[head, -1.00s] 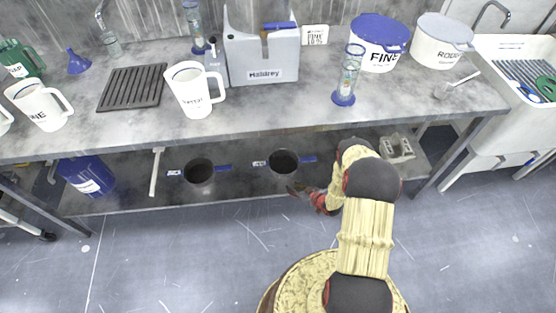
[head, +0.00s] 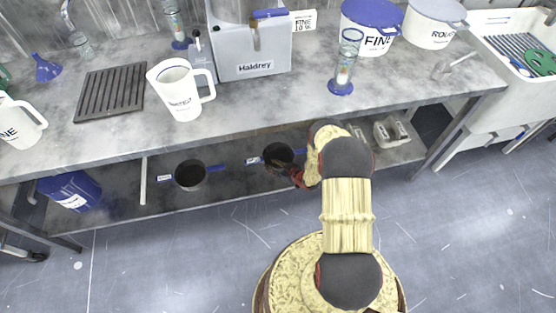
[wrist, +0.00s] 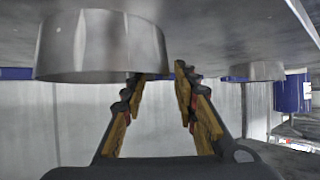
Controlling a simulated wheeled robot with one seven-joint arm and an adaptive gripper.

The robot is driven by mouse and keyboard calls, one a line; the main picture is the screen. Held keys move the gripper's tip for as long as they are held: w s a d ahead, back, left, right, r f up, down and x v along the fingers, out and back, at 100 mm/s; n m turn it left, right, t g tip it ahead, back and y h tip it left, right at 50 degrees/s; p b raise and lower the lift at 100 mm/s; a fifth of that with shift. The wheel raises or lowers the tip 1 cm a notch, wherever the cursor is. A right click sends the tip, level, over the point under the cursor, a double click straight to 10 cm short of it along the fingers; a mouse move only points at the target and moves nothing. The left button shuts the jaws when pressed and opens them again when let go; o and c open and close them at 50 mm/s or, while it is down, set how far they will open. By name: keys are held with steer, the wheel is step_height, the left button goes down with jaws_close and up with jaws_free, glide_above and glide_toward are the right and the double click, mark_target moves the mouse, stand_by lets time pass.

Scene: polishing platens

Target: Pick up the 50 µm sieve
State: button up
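Two round metal sieves with dark insides and blue tabs sit on the lower shelf under the bench. In the head view one is the right sieve (head: 278,152) and the other the left sieve (head: 190,175). Their labels are too small to read, so I cannot tell which is 50 µm. My gripper (head: 292,174) is at the front of the right sieve, partly hidden by my arm. In the wrist view my gripper (wrist: 161,75) is open and empty. A near sieve (wrist: 103,48) fills the upper left, its edge by one fingertip; contact is unclear. A farther sieve (wrist: 256,71) shows at right.
The bench top (head: 250,112) overhangs the shelf. A white jug (head: 180,92), a grey Haldrey unit (head: 250,67) and a blue-based cylinder (head: 344,62) stand on it.

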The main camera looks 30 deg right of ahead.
steer(key=b+x, duration=0.1)
steer(key=x, duration=0.2)
steer(key=c, duration=0.3)
steer(key=c, duration=0.4)
jaws_close()
